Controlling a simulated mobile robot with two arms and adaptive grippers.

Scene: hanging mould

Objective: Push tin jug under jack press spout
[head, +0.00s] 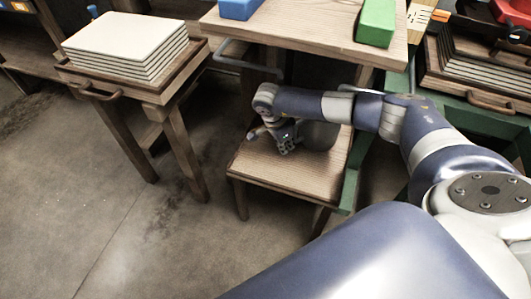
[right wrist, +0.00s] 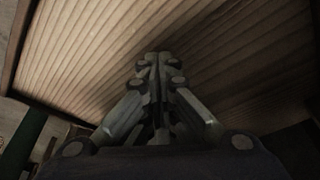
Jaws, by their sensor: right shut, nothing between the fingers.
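A rounded grey thing, probably the tin jug (head: 320,136), stands on the low wooden stand (head: 262,172) in the head view. My right arm hides its upper part. My right gripper (head: 287,146) is just left of it, low over the stand's top; I cannot tell whether they touch. In the right wrist view the right gripper (right wrist: 158,62) is shut and empty, in front of a ribbed wooden surface (right wrist: 230,50); no jug shows there. No press spout can be made out. My left gripper is out of view.
A wooden shelf (head: 300,25) with a blue block (head: 239,8) and a green block (head: 376,22) is above the stand. A green frame post (head: 350,185) borders the stand's right side. A side table (head: 160,95) with stacked pale slabs (head: 125,38) stands left. Floor between is clear.

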